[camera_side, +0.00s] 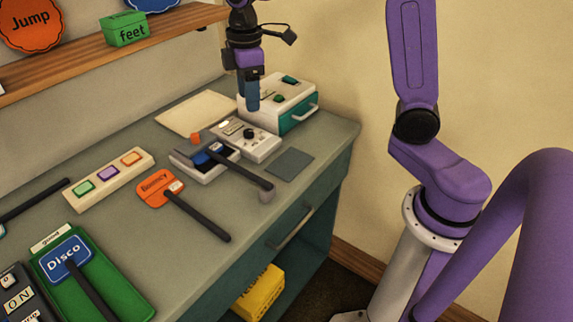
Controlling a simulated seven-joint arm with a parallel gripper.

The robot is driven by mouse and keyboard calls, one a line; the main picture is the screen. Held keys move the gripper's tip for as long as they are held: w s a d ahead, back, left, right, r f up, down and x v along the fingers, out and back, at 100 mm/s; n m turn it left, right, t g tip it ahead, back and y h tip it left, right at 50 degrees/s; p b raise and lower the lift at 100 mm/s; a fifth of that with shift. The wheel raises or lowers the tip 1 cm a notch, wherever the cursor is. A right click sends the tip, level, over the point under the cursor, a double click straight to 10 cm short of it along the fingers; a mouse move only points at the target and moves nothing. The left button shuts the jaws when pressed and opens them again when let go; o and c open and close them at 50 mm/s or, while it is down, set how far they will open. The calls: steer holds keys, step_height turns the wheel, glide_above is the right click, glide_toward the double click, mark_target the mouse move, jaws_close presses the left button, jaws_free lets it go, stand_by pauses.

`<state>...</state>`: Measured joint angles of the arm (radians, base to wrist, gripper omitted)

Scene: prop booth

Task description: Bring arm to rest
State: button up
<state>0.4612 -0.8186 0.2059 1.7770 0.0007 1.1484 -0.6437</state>
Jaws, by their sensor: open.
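My gripper (252,103) points down over the back of the grey-green counter (130,145). It is open, with no object seen in it. Its blue fingertip end overlaps the left part of a white and teal box (285,97) with a grey handle; I cannot tell whether they touch. My purple arm shows at the right and the upper middle, and its link to the gripper is partly out of frame.
A white panel with a black knob (252,137) and a tray with a blue sign (203,159) lie in front of my gripper. An orange sign on a dark stick (162,187), a three-button strip (108,176) and a green Disco tray (128,305) lie left. A shelf (160,35) hangs behind.

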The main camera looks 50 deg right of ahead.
steer(key=s+f, duration=0.2)
steer(key=s, duration=1.2)
steer(key=s+f+n, duration=0.1)
steer(key=s+f, duration=0.1)
steer(key=s, duration=1.2)
steer(key=shift+d+f, duration=0.35)
steer(key=shift+d, duration=0.05)
